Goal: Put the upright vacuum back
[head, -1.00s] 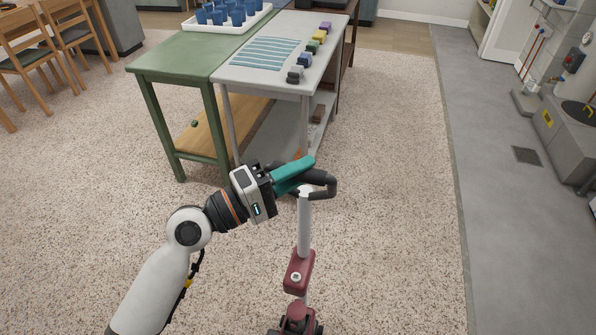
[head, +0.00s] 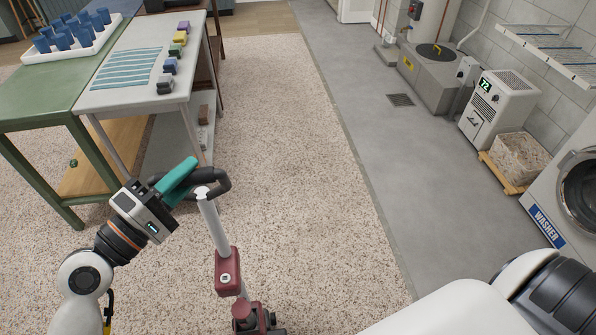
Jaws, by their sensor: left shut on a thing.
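The upright vacuum (head: 228,272) stands in front of me, left of the picture's middle, on the speckled carpet. It has a dark red body, a pale grey tube and a black loop handle. My left gripper (head: 185,182), with teal fingers, is shut on the loop handle at the top. The tube leans a little to the left towards its top. The vacuum's base is partly cut off by the bottom edge. A white and black part of my right arm shows at the lower right; its gripper is out of view.
A green table (head: 40,92) and a grey table (head: 128,98) with coloured blocks stand at the left, close beyond the gripper. Carpet is clear ahead; bare concrete (head: 385,140) lies to the right. A dehumidifier (head: 497,108), a crate (head: 518,160) and a washer (head: 570,200) line the right.

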